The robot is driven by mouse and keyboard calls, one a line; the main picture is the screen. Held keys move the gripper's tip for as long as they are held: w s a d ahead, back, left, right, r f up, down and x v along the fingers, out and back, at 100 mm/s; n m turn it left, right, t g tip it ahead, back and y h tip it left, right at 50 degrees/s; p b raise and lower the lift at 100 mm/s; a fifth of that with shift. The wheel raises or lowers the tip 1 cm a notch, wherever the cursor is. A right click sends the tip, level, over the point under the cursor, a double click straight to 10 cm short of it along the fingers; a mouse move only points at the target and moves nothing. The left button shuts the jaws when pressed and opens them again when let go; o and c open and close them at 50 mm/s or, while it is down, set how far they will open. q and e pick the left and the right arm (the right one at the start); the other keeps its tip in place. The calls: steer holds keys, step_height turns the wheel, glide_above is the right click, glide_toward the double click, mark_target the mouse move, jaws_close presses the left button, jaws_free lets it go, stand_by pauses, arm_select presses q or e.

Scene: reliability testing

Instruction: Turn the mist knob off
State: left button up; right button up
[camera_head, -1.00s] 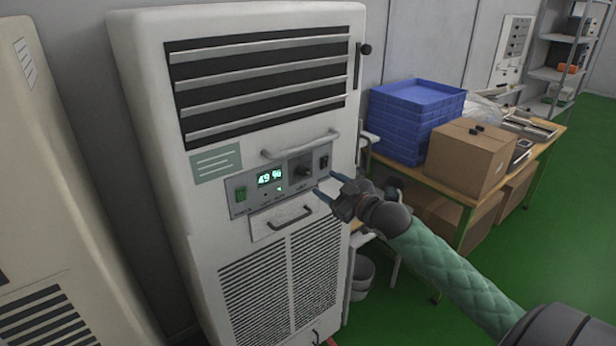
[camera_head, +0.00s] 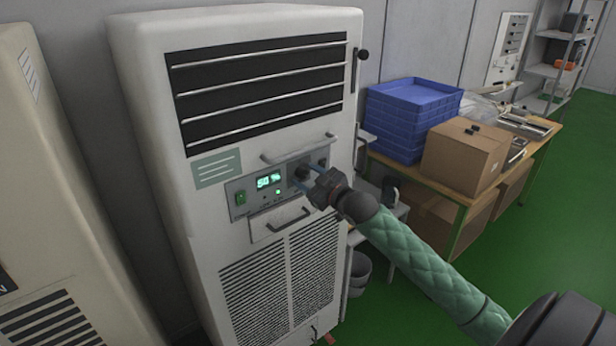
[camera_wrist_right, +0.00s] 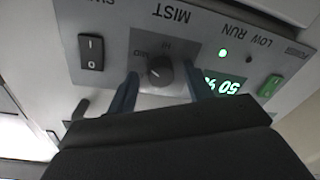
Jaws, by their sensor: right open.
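The dark round mist knob (camera_head: 302,172) sits on the grey control panel (camera_head: 232,187) of a tall white cabinet (camera_head: 205,235). In the right wrist view the knob (camera_wrist_right: 160,70) is under the word MIST, upside down in that picture. My right gripper (camera_head: 306,176) is at the panel, open. In the wrist view its two blue fingers (camera_wrist_right: 161,84) stand on either side of the knob with gaps showing, so it is not gripped. The display (camera_head: 269,181) reads 50 %. My left gripper is not in view.
A black rocker switch (camera_wrist_right: 91,52) and a green switch (camera_wrist_right: 270,86) flank the knob and display. Bar handles (camera_head: 295,149) stick out above and below the panel. A table with blue crates (camera_head: 408,120) and a cardboard box (camera_head: 466,157) stands to the right.

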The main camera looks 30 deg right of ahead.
steer(key=shift+c, duration=0.4)
steer(key=c, duration=0.9)
